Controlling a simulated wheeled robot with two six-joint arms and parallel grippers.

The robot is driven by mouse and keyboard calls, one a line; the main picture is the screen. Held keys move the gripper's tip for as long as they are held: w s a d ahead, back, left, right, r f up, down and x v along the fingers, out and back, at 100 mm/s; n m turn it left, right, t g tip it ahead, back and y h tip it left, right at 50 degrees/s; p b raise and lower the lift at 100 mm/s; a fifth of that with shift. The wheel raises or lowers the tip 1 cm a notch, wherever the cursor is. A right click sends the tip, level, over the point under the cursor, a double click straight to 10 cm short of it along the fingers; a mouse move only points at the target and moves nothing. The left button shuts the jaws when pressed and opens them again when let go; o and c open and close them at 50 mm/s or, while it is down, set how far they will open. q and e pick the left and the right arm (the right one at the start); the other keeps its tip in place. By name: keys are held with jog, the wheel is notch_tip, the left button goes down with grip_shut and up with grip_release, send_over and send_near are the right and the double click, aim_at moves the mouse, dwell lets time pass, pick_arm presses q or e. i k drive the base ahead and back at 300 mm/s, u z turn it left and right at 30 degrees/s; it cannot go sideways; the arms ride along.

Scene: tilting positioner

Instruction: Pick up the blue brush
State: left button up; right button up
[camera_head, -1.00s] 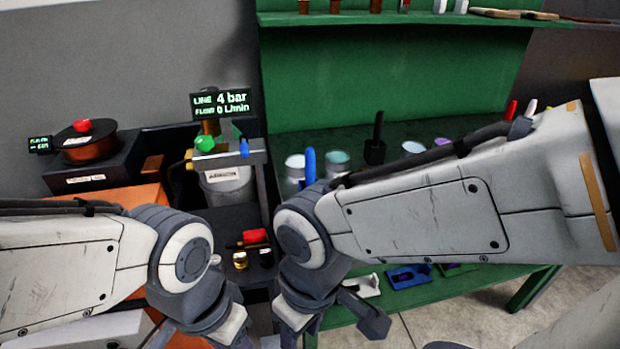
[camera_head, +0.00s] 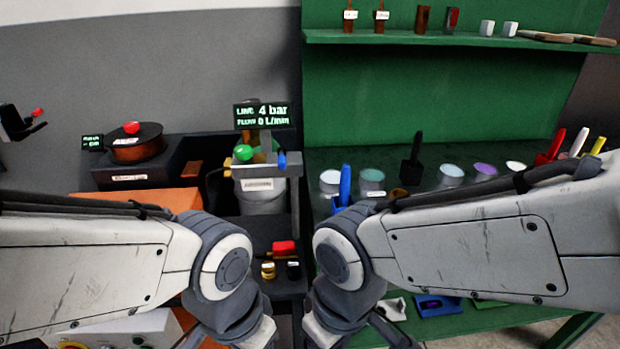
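The blue brush (camera_head: 345,184) stands with its handle upright on the green bench, beside the white and teal pots. Its lower end is hidden behind my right arm. Both of my arms reach in low across the picture, their wrists bent down at the bottom edge. Neither gripper's fingers show; they are below the frame. My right arm's elbow is just in front of and below the brush in the picture.
Several paint pots (camera_head: 451,174) and a black brush (camera_head: 412,158) stand on the green bench (camera_head: 330,160). Red, white and yellow handles (camera_head: 577,143) rise at right. A clamp device (camera_head: 260,162) over a grey bucket (camera_head: 262,198) stands left of the brush. A shelf (camera_head: 450,40) runs above.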

aim_at(346, 173)
jog(key=z, duration=1.75)
jog(key=i, duration=1.5)
jog(key=u, duration=2.35)
